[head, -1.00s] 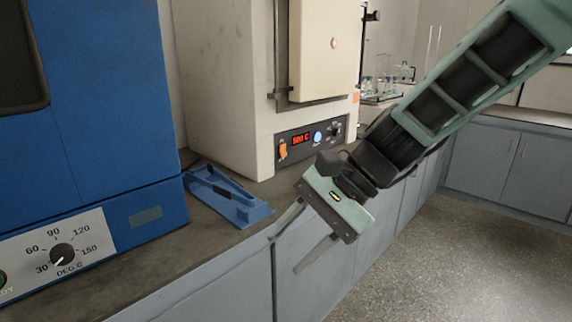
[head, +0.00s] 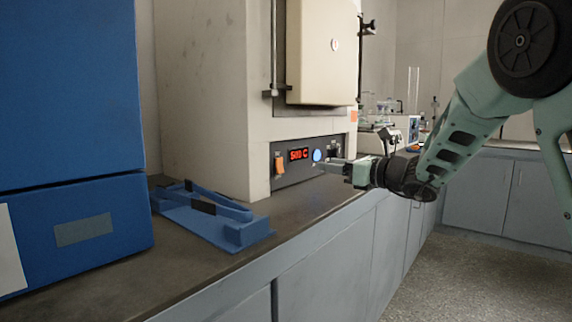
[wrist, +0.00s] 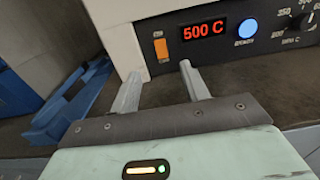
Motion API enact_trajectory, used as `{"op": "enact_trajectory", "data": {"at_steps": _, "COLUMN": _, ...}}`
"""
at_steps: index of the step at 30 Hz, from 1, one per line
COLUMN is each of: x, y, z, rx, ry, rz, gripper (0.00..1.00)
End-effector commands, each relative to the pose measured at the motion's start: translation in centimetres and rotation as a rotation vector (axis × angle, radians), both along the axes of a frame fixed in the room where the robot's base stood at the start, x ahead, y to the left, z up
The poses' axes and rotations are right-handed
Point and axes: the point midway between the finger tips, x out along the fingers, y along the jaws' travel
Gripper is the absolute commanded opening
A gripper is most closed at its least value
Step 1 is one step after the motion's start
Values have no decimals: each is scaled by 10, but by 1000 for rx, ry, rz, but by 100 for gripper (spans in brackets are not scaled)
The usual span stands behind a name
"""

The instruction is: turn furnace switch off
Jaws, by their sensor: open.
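The furnace (head: 205,100) is a cream box on the counter with a dark control panel low on its front. The orange furnace switch (head: 279,164) is at the panel's left end, left of the lit red display reading 500 C (head: 299,155). My gripper (head: 326,167) is open and empty in front of the panel's right part in the head view. In the wrist view the switch (wrist: 161,48) shows just beyond and between my two fingertips (wrist: 160,74), apart from them. Whether the switch is tipped on or off is too small to tell.
A round blue button (wrist: 247,30) and a black knob (wrist: 301,22) are right of the display. A blue tray-like holder (head: 212,215) lies on the counter left of the panel. A large blue oven (head: 70,100) stands at far left. The counter before the panel is clear.

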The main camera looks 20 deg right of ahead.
Motion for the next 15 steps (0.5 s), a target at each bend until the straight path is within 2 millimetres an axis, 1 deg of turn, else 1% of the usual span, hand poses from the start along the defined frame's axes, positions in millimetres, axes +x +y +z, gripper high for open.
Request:
{"op": "enact_trajectory", "data": {"at_steps": 1, "x": 9, "y": 8, "z": -2, "rx": -1, "ry": 0, "rz": 6, "gripper": 45}}
{"op": "enact_trajectory", "data": {"at_steps": 15, "x": 87, "y": 66, "z": -3, "rx": -3, "ry": 1, "rz": 5, "gripper": 45}}
